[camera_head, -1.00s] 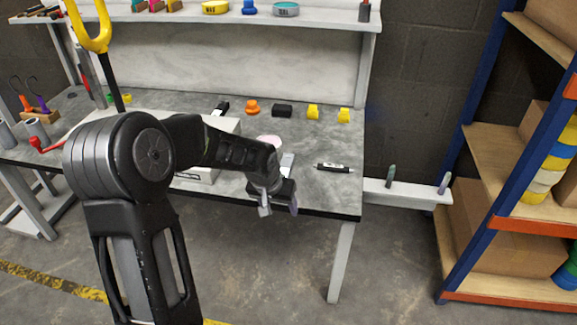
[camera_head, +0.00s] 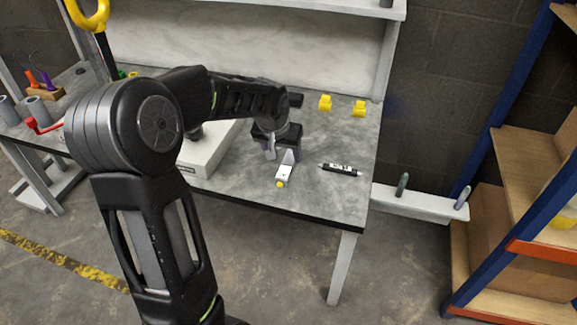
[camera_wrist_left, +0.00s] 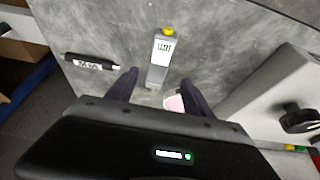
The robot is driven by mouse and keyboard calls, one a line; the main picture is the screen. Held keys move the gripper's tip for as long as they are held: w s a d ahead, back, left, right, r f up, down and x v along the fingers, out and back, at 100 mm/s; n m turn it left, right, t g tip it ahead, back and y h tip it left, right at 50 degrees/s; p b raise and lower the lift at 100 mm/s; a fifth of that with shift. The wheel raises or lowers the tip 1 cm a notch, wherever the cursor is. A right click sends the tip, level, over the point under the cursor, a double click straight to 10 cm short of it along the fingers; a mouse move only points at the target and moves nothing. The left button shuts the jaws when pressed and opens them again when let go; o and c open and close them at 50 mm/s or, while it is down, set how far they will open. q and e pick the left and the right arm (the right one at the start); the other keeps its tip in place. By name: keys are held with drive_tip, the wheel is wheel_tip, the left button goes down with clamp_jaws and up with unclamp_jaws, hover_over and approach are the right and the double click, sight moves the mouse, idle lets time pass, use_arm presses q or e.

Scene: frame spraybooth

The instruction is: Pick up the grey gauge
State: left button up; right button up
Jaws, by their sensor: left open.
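The grey gauge (camera_head: 284,172) lies on the grey workbench (camera_head: 240,195). It is a slim light-grey block with a yellow end pointing to the bench's front edge. In the left wrist view the gauge (camera_wrist_left: 158,62) shows a small display near its yellow end. My left gripper (camera_head: 278,153) is open just behind and above the gauge's far end. In the left wrist view the two fingers (camera_wrist_left: 158,80) stand on either side of the gauge's lower part, with gaps visible. My right gripper is in neither view.
A black marker-like tool (camera_head: 340,170) with a white label lies right of the gauge. A light-grey box (camera_head: 208,158) stands to the left. Yellow pieces (camera_head: 325,103) sit at the back.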

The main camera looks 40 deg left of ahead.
sight(288, 163)
use_arm(q)
drive_tip(key=shift+x, duration=0.95)
drive_tip(key=shift+b+x, duration=0.9)
drive_tip(key=shift+x, duration=1.75)
drive_tip(key=shift+w+d, duration=0.1)
drive_tip(key=shift+c, duration=0.4)
clamp_jaws()
